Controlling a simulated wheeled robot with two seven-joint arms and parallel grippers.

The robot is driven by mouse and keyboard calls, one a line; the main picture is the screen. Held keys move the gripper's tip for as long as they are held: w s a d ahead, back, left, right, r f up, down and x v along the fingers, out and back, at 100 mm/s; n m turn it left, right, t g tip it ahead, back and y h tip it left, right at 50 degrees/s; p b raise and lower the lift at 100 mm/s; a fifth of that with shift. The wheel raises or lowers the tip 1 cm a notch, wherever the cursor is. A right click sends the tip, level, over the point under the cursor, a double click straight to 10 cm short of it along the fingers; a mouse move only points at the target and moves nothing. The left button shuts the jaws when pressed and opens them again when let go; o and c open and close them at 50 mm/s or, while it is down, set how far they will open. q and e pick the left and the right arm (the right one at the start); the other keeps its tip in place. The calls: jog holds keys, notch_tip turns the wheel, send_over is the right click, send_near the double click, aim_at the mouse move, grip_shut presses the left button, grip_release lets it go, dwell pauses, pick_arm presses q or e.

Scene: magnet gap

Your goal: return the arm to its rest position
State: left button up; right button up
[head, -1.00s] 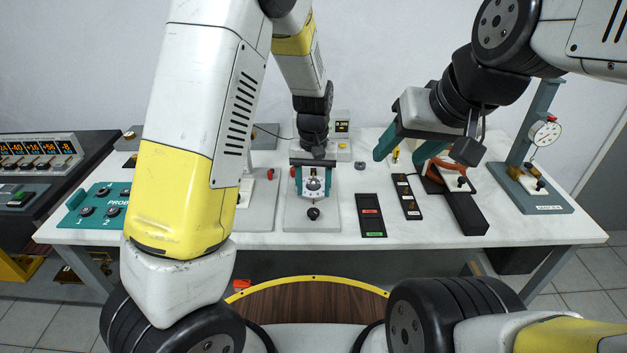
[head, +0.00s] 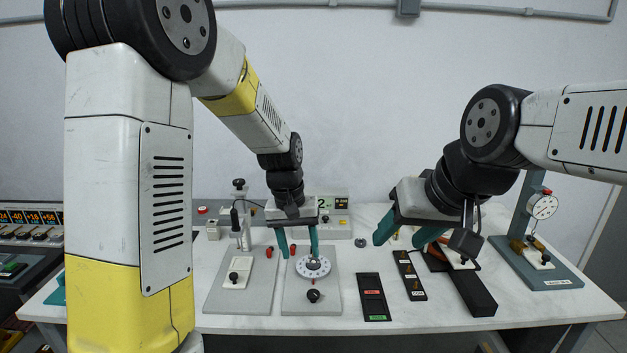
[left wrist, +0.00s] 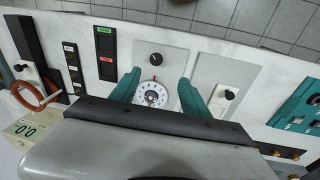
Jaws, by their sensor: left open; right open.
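My left gripper (head: 299,246) is open, with its teal fingers pointing down above a white round dial (head: 313,267) on a grey plate. In the left wrist view the dial (left wrist: 152,95) shows between the two spread fingers, and nothing is held. My right gripper (head: 405,241) is open on the right side of the table, its fingers above the back end of a black rail fixture. An orange ring-shaped part (head: 428,238) is beside its far finger and partly hidden.
The white table (head: 240,325) carries a second grey plate (head: 238,295), a black tray with red and green labels (head: 373,297), a narrow black strip (head: 409,277) and a gauge stand (head: 538,262). A display box (head: 333,215) stands at the back.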

pick_arm(q)
jog(key=s+a+r+t, duration=0.2)
jog(key=s+a+r, duration=0.3)
jog(key=s+r, duration=0.2)
jog(key=s+a+r+t, duration=0.3)
jog(key=s+a+r, duration=0.3)
jog(key=s+r, duration=0.2)
jog(key=shift+s+r+h, duration=0.15)
jog(key=shift+s+h, duration=0.15)
jog(key=shift+s, duration=0.8)
jog(key=shift+w+d, duration=0.1)
